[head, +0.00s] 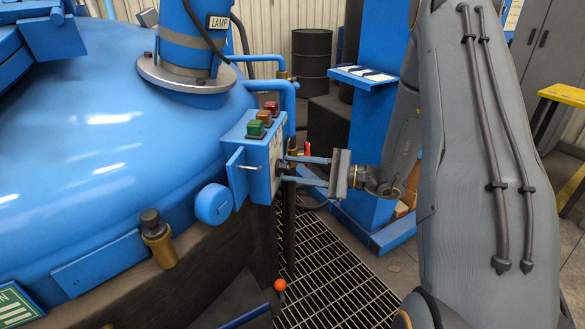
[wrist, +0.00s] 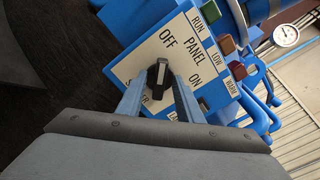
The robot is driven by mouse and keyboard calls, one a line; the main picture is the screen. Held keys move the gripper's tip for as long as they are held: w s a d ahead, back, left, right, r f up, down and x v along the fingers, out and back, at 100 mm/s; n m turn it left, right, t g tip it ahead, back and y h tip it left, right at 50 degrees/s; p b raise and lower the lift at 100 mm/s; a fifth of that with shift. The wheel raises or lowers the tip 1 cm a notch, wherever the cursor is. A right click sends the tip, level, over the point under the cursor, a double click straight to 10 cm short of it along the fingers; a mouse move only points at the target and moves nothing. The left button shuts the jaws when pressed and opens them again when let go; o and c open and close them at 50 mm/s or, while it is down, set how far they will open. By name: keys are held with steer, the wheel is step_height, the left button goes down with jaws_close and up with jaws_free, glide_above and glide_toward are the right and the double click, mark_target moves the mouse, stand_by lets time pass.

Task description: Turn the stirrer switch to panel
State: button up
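The stirrer switch is a black knob (wrist: 158,74) on a white label plate (wrist: 140,64) marked OFF, PANEL and ON; the STIRRER lettering is partly hidden. The knob's pale mark points up in the wrist view, toward OFF. In the head view the plate is on the side of the blue switch box (head: 252,158). My gripper (head: 286,168) is at that face, with its blue fingers apart. The wrist view shows one fingertip on each side of the knob (wrist: 161,80). The gripper looks open around the knob; I cannot tell whether either finger touches it.
Green, orange and red buttons (head: 264,115) top the box, with RUN, LOW and WARM labels beside them. A blue vessel (head: 90,130) with a LAMP-labelled port fills the left. Blue pipes (head: 262,85) run behind the box. A blue pillar (head: 370,130) stands behind my wrist, above floor grating (head: 335,270).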

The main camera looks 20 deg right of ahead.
steer(key=shift+w+a, duration=0.15)
steer(key=shift+a, duration=0.15)
jaws_close()
steer(key=m+p, duration=0.2)
steer(key=m, duration=0.2)
steer(key=shift+r+m, duration=0.1)
steer(key=shift+m, duration=0.2)
steer(key=shift+w+m+p, duration=0.1)
steer(key=shift+m+p, duration=0.55)
steer(key=shift+m, duration=1.35)
